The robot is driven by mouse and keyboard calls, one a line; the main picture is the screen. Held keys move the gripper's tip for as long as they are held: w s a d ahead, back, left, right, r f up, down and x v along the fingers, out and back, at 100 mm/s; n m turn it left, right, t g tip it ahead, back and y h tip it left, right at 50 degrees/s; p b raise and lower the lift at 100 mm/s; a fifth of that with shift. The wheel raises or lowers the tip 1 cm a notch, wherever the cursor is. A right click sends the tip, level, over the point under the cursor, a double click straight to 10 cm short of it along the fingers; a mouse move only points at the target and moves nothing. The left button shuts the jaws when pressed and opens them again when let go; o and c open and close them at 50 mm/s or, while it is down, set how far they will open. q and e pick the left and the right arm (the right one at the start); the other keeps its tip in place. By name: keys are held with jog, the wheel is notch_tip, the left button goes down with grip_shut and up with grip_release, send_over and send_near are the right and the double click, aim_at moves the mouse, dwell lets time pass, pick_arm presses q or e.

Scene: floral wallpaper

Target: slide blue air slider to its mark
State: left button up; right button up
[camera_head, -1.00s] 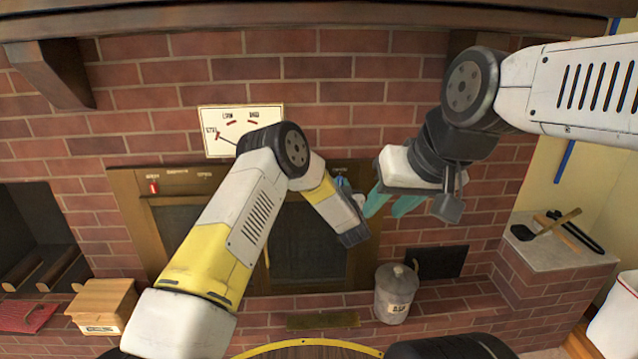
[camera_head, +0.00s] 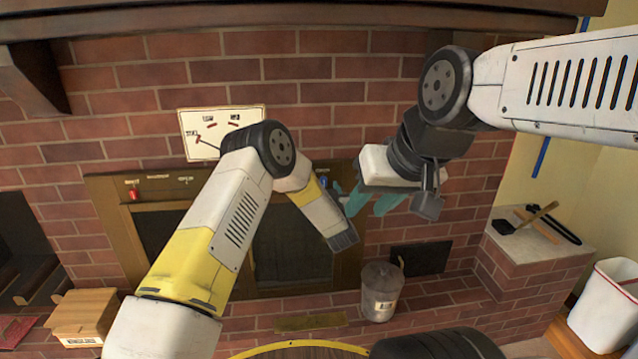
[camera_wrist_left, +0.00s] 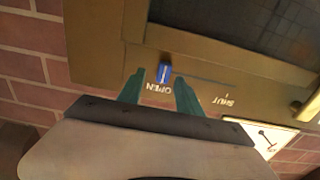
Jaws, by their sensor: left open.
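The blue slider (camera_head: 323,182) sits at the right of the oven's top frame. In the left wrist view the blue slider (camera_wrist_left: 165,73) is beside the printed OPEN label (camera_wrist_left: 159,88), with the SHUT label (camera_wrist_left: 228,101) farther right. My left gripper (camera_wrist_left: 160,77) is open, its teal fingertips on either side of the slider; I cannot tell whether they touch it. In the head view my left gripper (camera_head: 337,187) is mostly hidden, with only a bit of teal showing. My right gripper (camera_head: 366,208) hangs just right of it, teal fingers apart and empty.
A red slider (camera_head: 135,195) is at the frame's left. A dial panel (camera_head: 190,118) hangs above, partly behind my left arm. My two arms are close together.

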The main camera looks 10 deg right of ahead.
pick_arm(q)
jog(key=s, duration=0.5)
jog(key=shift+s, duration=0.4)
jog(key=shift+r, duration=0.15)
jog(key=w+a+r+m+g+h, duration=0.1)
jog(key=w+a+r+g+h, duration=0.15)
jog(key=r, duration=1.05)
jog(key=s+a+r+m+g+h, duration=0.1)
jog(key=s+a+r+g+h, duration=0.15)
jog(key=s+a+r, duration=0.65)
jog(key=s+a+g+y, duration=0.1)
jog(key=s+a, duration=0.4)
jog(key=s, duration=0.6)
jog(key=s+a+n+g+y, duration=0.1)
jog(key=s+a+g, duration=0.2)
jog(key=s+a, duration=0.3)
jog(key=s+a+g, duration=0.2)
jog(key=s+a, duration=0.4)
jog(key=s, duration=0.9)
jog(key=shift+s+a+r+g+y, duration=0.2)
jog(key=shift+s+g+y, duration=0.2)
